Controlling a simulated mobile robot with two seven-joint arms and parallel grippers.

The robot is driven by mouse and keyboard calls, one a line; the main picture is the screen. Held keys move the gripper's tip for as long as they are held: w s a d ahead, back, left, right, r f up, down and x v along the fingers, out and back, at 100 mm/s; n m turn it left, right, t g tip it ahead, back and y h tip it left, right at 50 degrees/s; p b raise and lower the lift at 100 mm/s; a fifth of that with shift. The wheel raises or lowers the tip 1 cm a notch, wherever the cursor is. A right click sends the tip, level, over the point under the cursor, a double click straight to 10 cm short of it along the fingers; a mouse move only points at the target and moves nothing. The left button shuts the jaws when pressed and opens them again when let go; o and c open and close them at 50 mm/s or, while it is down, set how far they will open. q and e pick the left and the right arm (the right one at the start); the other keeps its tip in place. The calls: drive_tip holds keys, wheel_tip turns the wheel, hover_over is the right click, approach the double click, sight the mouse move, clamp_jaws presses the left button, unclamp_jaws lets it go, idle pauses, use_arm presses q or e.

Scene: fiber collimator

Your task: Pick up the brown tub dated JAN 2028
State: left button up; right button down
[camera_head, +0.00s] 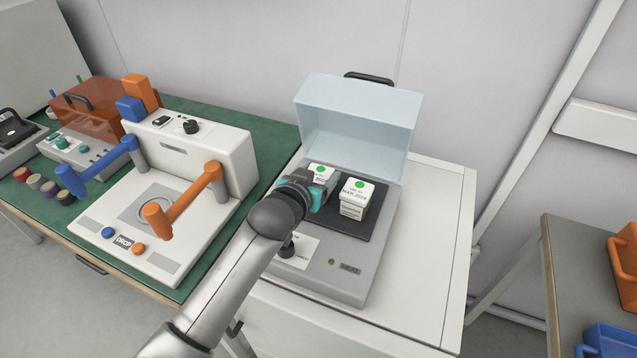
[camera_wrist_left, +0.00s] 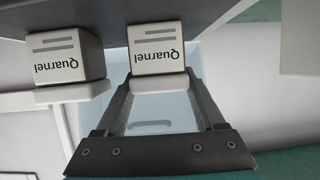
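Two small white tubs with green dots on top stand on the dark plate (camera_head: 372,226) of a grey lidded device. The right tub (camera_head: 355,199) has a date label that seems to read MAR 2028. The left tub (camera_head: 321,171) is partly hidden by my left gripper (camera_head: 318,190). In the left wrist view, my left gripper's fingers (camera_wrist_left: 160,88) flank one tub (camera_wrist_left: 157,48) marked Quarnel, upside down; whether they press on it is unclear. The other Quarnel tub (camera_wrist_left: 68,58) is beside it. I see no clearly brown tub and cannot read JAN 2028. My right gripper is out of view.
The device's pale blue lid (camera_head: 358,115) stands open behind the tubs. A white machine (camera_head: 205,160) with orange and blue handles is at the left on a green mat. Orange (camera_head: 624,254) and blue (camera_head: 608,341) bins are at the far right. The white cabinet top (camera_head: 432,235) right of the device is clear.

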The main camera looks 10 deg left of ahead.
use_arm(q)
drive_tip(key=c, duration=1)
drive_tip(key=shift+r, duration=0.1)
